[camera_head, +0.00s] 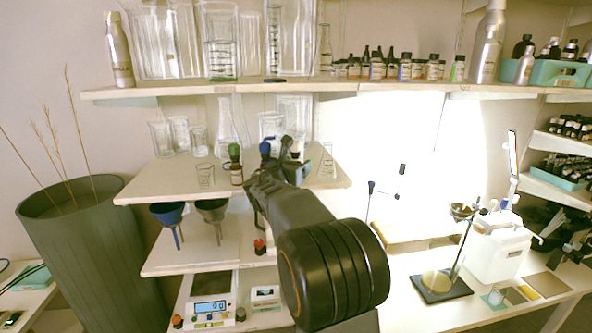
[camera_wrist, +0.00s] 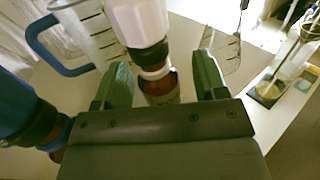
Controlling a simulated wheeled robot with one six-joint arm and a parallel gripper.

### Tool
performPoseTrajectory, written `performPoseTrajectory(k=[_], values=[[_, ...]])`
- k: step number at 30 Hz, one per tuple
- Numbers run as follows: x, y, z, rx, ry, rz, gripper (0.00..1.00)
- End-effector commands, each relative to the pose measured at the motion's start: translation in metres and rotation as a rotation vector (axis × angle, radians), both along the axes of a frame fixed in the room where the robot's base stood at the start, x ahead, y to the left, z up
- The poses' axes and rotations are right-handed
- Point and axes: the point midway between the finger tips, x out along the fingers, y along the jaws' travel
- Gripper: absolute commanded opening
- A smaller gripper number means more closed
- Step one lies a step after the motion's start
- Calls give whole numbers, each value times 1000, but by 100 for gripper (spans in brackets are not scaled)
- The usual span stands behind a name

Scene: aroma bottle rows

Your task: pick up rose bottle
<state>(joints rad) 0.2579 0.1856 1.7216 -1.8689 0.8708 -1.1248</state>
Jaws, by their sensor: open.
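A small brown bottle (camera_wrist: 160,90) with a pale bulb top and dark collar stands upright between my gripper's fingers in the wrist view. Its label is unreadable, so I cannot confirm it is the rose bottle. My gripper (camera_wrist: 163,76) is open, with one green finger on each side of the bottle and gaps visible. A blue-topped bottle (camera_wrist: 35,115) stands close to the left finger. In the head view, my gripper (camera_head: 270,170) is over the middle shelf and hides much of the bottle row. A green-topped bottle (camera_head: 236,166) stands to its left.
Glass beakers stand on the middle shelf (camera_head: 150,186), and a handled beaker (camera_wrist: 75,45) is behind the bottles in the wrist view. A clear flask (camera_head: 327,160) stands to the right. The upper shelf (camera_head: 180,90) overhangs above.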

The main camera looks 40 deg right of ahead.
Motion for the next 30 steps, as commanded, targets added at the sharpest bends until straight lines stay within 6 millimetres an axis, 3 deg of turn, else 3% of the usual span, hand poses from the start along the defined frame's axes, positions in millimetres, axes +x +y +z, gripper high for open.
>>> performPoseTrajectory(k=[2,18,30], values=[[0,0,0,0,0,0,66],[0,0,0,-1,0,-1,14],[0,0,9,-2,-2,-1,14]])
